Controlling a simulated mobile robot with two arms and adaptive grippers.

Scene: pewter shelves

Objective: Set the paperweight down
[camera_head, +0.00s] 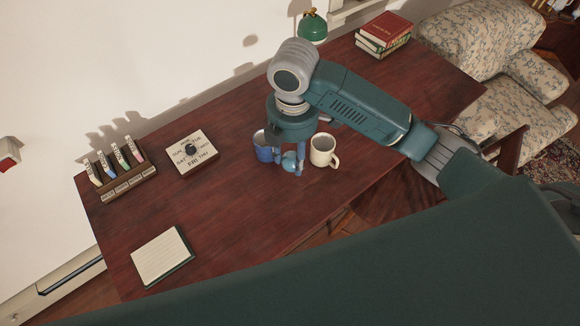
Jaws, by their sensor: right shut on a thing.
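The paperweight (289,161) is a small, rounded light-blue thing, partly hidden by the fingers around it. My right gripper (291,167) points down over the desk and is shut on the paperweight. I cannot tell whether the paperweight touches the desk top (245,205) or hangs just above it. A blue mug (263,150) stands close on the left of the gripper, and a white mug (323,150) close on its right. My left gripper is not in view.
A perpetual calendar (190,153), a rack of markers (122,180) and a notepad (162,257) lie to the left. A green lamp (313,27) and stacked books (384,34) are at the back. The desk is bare in front of the mugs. A floral armchair (490,60) stands at right.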

